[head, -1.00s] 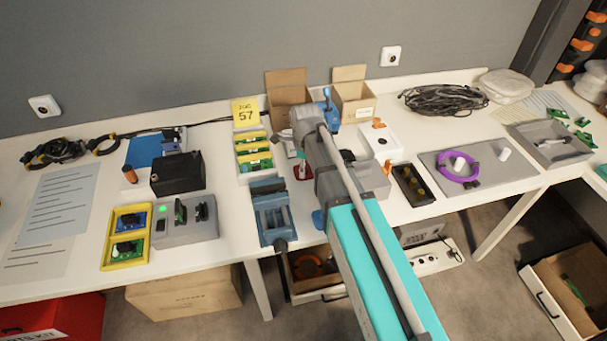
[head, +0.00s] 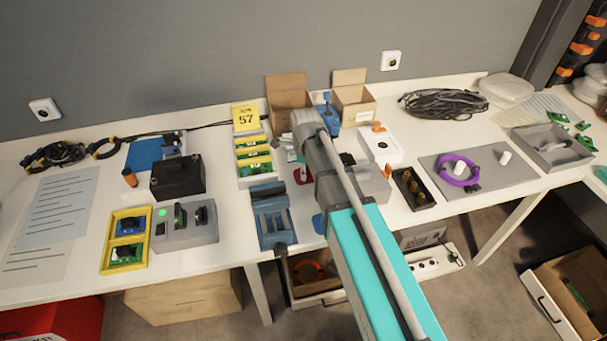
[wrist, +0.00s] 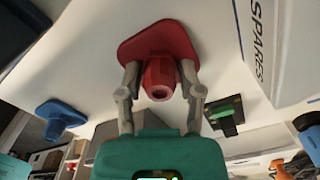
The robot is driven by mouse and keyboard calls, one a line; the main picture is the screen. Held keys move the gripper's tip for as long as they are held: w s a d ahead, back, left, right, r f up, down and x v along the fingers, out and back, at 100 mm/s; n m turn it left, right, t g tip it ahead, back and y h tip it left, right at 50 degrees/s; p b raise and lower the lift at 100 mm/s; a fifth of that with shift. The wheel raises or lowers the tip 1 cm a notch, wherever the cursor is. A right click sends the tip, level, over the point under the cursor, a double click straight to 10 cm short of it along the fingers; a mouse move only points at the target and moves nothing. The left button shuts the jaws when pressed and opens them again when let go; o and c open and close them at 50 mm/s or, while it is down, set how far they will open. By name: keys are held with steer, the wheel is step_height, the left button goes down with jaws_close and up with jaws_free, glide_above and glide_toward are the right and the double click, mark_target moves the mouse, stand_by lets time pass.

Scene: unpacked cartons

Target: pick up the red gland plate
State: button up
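The red gland plate (wrist: 158,40) lies on the white table top in the wrist view, a rounded flat plate with a ribbed gland standing up toward the camera. In the head view only a bit of the red plate (head: 303,174) shows beside my arm. My gripper (wrist: 160,74) is open, with one grey finger on each side of the red gland. The fingertips are close to its sides, and firm contact is not visible. In the head view the fingers are hidden behind my arm.
A blue gland piece (wrist: 58,116) lies to the left in the wrist view, and a white box marked SPARES (wrist: 285,45) stands to the right. A small green and black part (wrist: 226,115) is near the right finger. A blue vise (head: 271,215) stands left of my arm.

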jaws_close()
steer(key=shift+r, duration=0.15)
steer(key=shift+r+p, duration=1)
steer(key=shift+p, duration=0.1)
steer(key=s+d+r+p, duration=0.6)
steer(key=s+r+p, duration=0.4)
steer(key=s, duration=0.2)
steer(key=shift+s+d+r+p, duration=0.2)
steer(key=shift+d+r+p, duration=0.1)
steer(key=shift+r+p, duration=0.1)
steer(key=shift+w, duration=0.1)
